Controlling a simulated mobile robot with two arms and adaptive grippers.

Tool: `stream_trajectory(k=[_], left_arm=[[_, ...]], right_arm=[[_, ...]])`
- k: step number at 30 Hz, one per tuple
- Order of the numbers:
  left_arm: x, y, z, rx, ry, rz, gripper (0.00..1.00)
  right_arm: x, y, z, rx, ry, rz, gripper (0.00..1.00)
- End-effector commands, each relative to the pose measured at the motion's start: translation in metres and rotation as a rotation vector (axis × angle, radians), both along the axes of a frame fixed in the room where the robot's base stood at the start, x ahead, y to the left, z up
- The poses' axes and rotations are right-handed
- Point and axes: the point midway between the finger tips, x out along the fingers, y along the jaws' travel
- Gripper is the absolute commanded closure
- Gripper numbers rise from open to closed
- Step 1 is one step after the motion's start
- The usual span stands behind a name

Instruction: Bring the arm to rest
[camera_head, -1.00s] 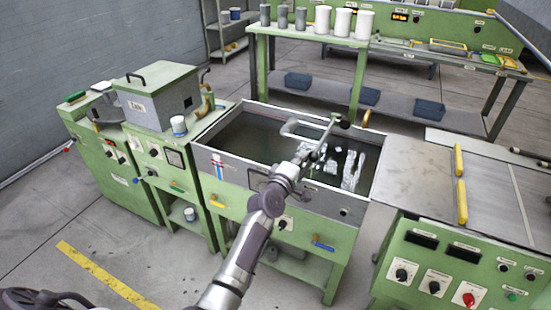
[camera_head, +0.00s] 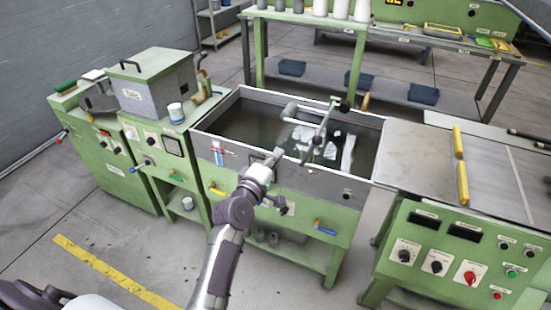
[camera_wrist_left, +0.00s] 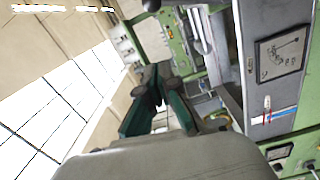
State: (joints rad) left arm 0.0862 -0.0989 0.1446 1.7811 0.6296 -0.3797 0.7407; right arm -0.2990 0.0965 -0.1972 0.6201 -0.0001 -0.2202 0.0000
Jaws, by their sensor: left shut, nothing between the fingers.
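My left arm comes up from the bottom of the head view. Its left gripper (camera_head: 277,154) is over the front part of the green water tank (camera_head: 284,180). In the left wrist view the left gripper (camera_wrist_left: 156,78) has its green-padded fingers drawn together at the tips, with nothing held between them. The tank holds dark water and several pale pieces (camera_head: 330,150). A grey pipe and bar (camera_head: 318,135) stand over the tank, just beyond the gripper; I cannot tell whether they touch it. My right gripper is not in view.
A green cabinet with a grey box (camera_head: 160,88) and a white cup (camera_head: 175,112) stands left of the tank. A metal table with yellow handles (camera_head: 461,180) and a control panel stands right.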

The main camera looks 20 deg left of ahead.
Motion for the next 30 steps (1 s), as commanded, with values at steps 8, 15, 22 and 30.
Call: stream_trajectory(k=[8, 15, 22, 30], left_arm=[[-0.002, 0.000, 0.001, -0.001, -0.001, 0.000, 1.00], [-0.002, 0.000, 0.000, 0.000, 0.000, 0.000, 1.00], [-0.008, -0.011, -0.077, 0.117, 0.128, -0.024, 1.00], [-0.071, -0.033, -0.271, 0.466, 0.443, -0.162, 1.00]], right_arm=[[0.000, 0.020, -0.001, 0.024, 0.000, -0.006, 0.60], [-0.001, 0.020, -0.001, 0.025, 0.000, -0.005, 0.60], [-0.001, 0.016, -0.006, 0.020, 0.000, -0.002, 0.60], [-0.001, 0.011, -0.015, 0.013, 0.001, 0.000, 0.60]])
